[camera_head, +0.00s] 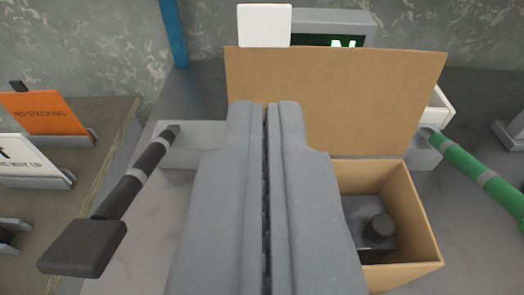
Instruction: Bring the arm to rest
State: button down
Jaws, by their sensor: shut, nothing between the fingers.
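My gripper (264,108) fills the middle of the view, pointing away from me. Its two grey fingers are closed together with nothing between them. The fingers hide the left part of an open cardboard box (408,215) and part of the grey surface. The box's tall back flap (385,95) stands up beyond the fingertips. A dark object with a round knob (380,228) sits inside the box at the right.
A black-handled lever (130,185) stands left of the fingers and a green-handled one (475,175) right. A display (345,30) and a white panel (264,25) are behind the flap. Orange (42,114) and white (30,160) signs stand on the left table. A blue post (174,32) rises at the back.

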jog(key=s+d+r+y, duration=0.1)
jog(key=s+d+r, duration=0.15)
jog(key=r, duration=0.45)
jog(key=s+d+r+g, duration=0.1)
jog(key=d+r, duration=0.2)
jog(key=r, duration=0.4)
jog(key=s+d+r+y, duration=0.1)
jog(key=s+d+r, duration=0.1)
jog(key=r, duration=0.6)
jog(key=s+d+r+h, duration=0.1)
jog(key=s+d+r, duration=0.8)
jog(key=d+r, duration=0.3)
jog(key=shift+s+d+r+t, duration=0.2)
jog(key=shift+s+d+t, duration=0.1)
jog(key=shift+s+d, duration=0.05)
